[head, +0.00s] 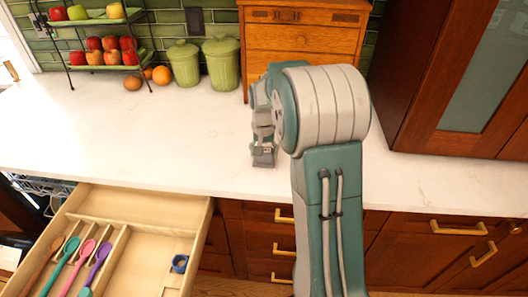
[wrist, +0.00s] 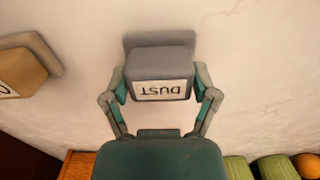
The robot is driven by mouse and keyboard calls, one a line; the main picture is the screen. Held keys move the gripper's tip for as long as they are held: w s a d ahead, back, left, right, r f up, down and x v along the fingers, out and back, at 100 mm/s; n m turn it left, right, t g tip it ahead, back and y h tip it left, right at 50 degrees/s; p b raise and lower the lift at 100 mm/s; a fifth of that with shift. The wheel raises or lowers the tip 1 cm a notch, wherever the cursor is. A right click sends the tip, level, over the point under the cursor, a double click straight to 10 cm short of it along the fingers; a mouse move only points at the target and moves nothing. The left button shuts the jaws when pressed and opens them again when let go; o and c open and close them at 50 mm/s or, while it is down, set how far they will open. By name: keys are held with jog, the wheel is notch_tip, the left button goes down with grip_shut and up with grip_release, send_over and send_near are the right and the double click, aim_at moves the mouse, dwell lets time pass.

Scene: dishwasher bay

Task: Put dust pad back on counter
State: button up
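The dust pad (wrist: 160,75) is a grey block with a white label reading DUST, upside down in the wrist view. My gripper (wrist: 161,82) has one finger at each side of the pad and appears shut on it. In the head view, my gripper (head: 263,150) points down low over the white counter (head: 150,135), left of my arm. A small grey block, apparently the pad, shows at its tips. Whether the pad's underside touches the counter is not clear.
A tan block with a partly cut-off label (wrist: 25,65) lies beside the pad on the counter. A wooden drawer box (head: 300,42), green canisters (head: 221,62) and a fruit rack (head: 104,55) stand at the back. An open drawer (head: 150,240) holds colourful spoons. The left counter is clear.

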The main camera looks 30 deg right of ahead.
jog(key=shift+o, duration=0.8)
jog(key=shift+a, duration=0.1)
notch_tip(320, 180, up, 12)
jog(key=s+a+r+n+t, duration=0.1)
jog(key=s+a+r+n, duration=0.1)
jog(key=s+a+r, duration=0.35)
jog(key=s+a+f+n+t, duration=0.1)
jog(key=s+a, duration=0.3)
jog(key=s, duration=0.6)
jog(key=s+a+f+n+t, duration=0.1)
jog(key=s+a+n+t, duration=0.2)
jog(key=s, duration=0.7)
jog(key=shift+a+f+n+t, duration=0.3)
jog(key=shift+a+f+n, duration=0.1)
jog(key=shift+a, duration=0.6)
